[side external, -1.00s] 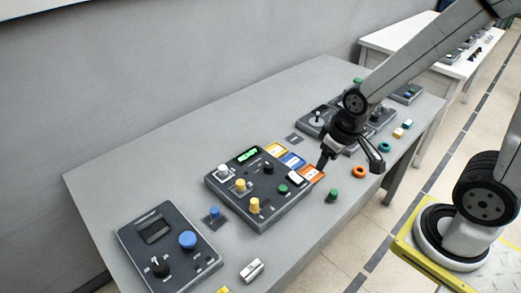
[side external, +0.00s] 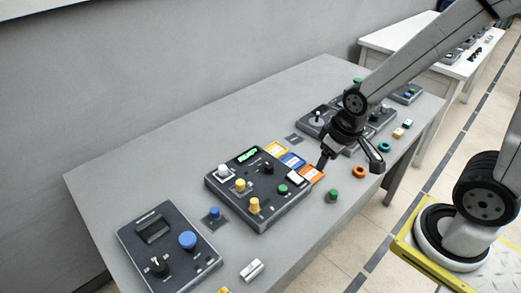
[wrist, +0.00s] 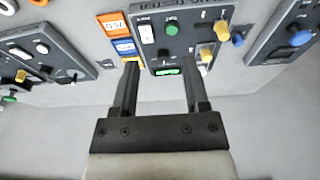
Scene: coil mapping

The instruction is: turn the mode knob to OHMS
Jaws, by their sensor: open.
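A dark tester panel (side external: 238,200) with a lit green display (side external: 248,154) lies mid-table. It carries a black knob (side external: 268,168), which also shows in the wrist view (wrist: 167,55), plus yellow and white knobs and a green button. A second dark panel (side external: 190,259) at the front left has a blank screen, a blue button and a black knob (side external: 159,267) with a white mark. The labels are too small to read, so I cannot tell which knob is the mode knob. My gripper (wrist: 160,64) is open and empty, to the right of the tester in the side view.
Yellow, blue and orange blocks (side external: 292,160) sit along the tester's right edge. A blue button box (side external: 214,214) stands between the panels. Rings, a green knob and more panels (side external: 316,120) lie to the right. The back left of the table (side external: 160,150) is clear.

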